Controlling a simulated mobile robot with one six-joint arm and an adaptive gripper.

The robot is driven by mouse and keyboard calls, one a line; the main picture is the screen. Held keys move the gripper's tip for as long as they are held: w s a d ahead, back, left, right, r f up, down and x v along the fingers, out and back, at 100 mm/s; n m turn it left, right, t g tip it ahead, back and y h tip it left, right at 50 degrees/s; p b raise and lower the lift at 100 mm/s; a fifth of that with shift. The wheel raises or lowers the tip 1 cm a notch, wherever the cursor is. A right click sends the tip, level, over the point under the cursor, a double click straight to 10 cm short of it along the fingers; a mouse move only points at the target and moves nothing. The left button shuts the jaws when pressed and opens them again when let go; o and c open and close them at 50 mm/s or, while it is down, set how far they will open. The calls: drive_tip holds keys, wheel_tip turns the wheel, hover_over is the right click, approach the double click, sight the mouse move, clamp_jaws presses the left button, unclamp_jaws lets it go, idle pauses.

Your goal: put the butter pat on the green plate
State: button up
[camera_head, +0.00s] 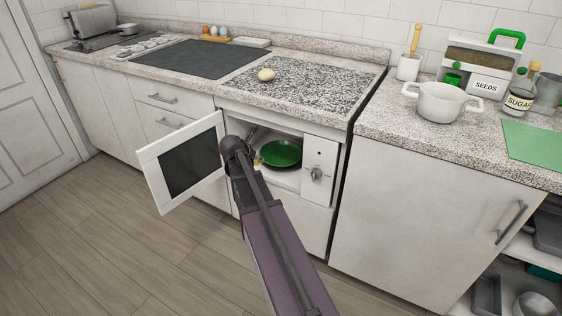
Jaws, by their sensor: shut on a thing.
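The green plate (281,153) lies inside the open built-in microwave, below the counter. My gripper (255,158) is at the microwave opening, just left of the plate and largely hidden behind my own dark wrist. It is shut on a small yellow piece, which looks like the butter pat (257,163). Only a little of the piece shows, near the plate's left edge. I cannot tell its exact height over the plate.
The microwave door (151,170) hangs open to the left, close to my arm. The control panel (319,172) bounds the opening on the right. A bread roll (266,75) lies on the counter above. A white pot (441,102) stands on the right counter.

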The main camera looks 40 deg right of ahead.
drive_tip(key=shift+m, duration=0.4)
drive_tip(key=d+f+b, duration=0.3)
drive_tip(key=d, duration=0.2)
drive_tip(key=d+f+b, duration=0.3)
drive_tip(key=d+f, duration=0.1)
drive_tip(key=s+d+f+b, duration=0.1)
drive_tip(key=d+f+b, duration=0.2)
drive_tip(key=d+f, duration=0.1)
drive_tip(key=shift+d+b, duration=0.35)
drive_tip(key=shift+d, duration=0.5)
drive_tip(key=shift+s+d+g+h, duration=0.15)
drive_tip(key=shift+d+g+h, duration=0.15)
drive_tip(key=b, duration=0.2)
hover_over(284, 155)
drive_tip(key=a, duration=0.2)
drive_tip(key=shift+s+a+f, duration=0.2)
drive_tip(key=shift+s+f, duration=0.15)
drive_tip(key=shift+f, duration=0.35)
drive_tip(key=shift+f+b, duration=1.6)
drive_tip(key=shift+f, duration=0.2)
drive_tip(key=shift+f, duration=0.15)
drive_tip(key=o, duration=0.9)
